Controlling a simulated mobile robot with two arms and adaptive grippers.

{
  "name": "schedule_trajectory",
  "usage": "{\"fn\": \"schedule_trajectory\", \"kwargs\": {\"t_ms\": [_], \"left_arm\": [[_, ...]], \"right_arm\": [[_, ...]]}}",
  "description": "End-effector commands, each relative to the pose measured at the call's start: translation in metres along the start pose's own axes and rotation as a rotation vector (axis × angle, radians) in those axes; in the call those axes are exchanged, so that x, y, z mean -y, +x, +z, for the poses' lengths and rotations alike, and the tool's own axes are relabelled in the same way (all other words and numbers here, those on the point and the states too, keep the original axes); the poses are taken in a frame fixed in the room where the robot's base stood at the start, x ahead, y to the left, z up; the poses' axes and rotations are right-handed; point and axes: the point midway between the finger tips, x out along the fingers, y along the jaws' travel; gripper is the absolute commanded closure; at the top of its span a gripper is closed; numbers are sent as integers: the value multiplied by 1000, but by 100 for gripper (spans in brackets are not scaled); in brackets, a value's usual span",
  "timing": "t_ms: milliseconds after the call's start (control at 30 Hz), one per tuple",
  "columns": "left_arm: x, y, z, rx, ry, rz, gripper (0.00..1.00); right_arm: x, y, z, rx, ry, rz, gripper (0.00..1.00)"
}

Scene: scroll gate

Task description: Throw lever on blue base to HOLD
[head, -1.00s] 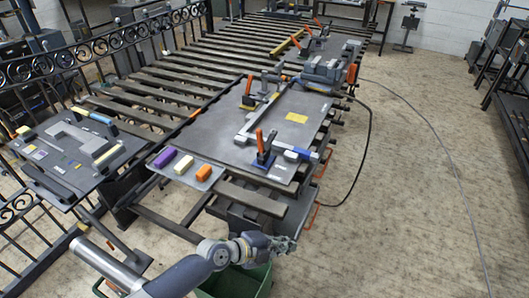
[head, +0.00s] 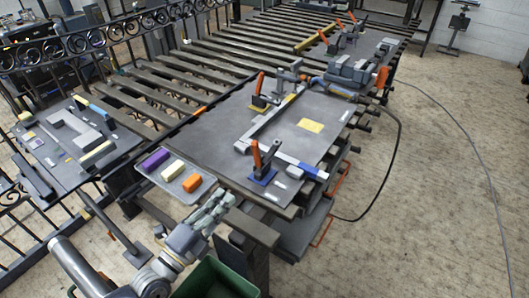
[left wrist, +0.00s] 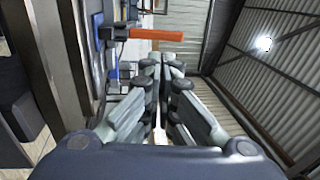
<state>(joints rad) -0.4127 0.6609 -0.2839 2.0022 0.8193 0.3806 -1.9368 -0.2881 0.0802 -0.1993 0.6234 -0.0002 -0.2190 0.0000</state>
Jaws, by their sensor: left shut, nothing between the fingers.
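The blue base (head: 261,176) lies on the dark metal work plate, near its front edge. A lever with an orange handle (head: 257,153) stands roughly upright on it. The orange handle (left wrist: 156,35) and part of the blue base (left wrist: 98,32) also show in the left wrist view, at upper left. My left gripper (head: 222,196) is shut and empty, in front of the plate and a little to the left of the blue base, apart from it. It also fills the middle of the left wrist view (left wrist: 160,65). My right gripper is not in view.
A second orange lever (head: 260,85) stands farther back on a yellow base. A grey tray (head: 173,187) holds purple, cream and orange blocks. A frame bar (head: 270,120) and a blue-ended bar (head: 312,171) lie near the levers. A green bin (head: 215,280) stands below my arm.

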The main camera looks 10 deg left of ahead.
Motion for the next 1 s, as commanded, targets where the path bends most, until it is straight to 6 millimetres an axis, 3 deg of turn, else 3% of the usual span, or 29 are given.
{"fn": "schedule_trajectory", "kwargs": {"t_ms": [167,400,500,833,1000], "left_arm": [[1,10,0,2,2,-3,100],[3,45,1,2,2,-5,100],[3,61,0,2,1,-5,100],[2,111,0,0,2,-2,100],[1,130,0,0,1,-1,100]], "right_arm": [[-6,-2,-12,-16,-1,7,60],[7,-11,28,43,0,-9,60],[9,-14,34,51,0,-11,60],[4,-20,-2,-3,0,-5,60],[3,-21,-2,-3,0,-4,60]]}}
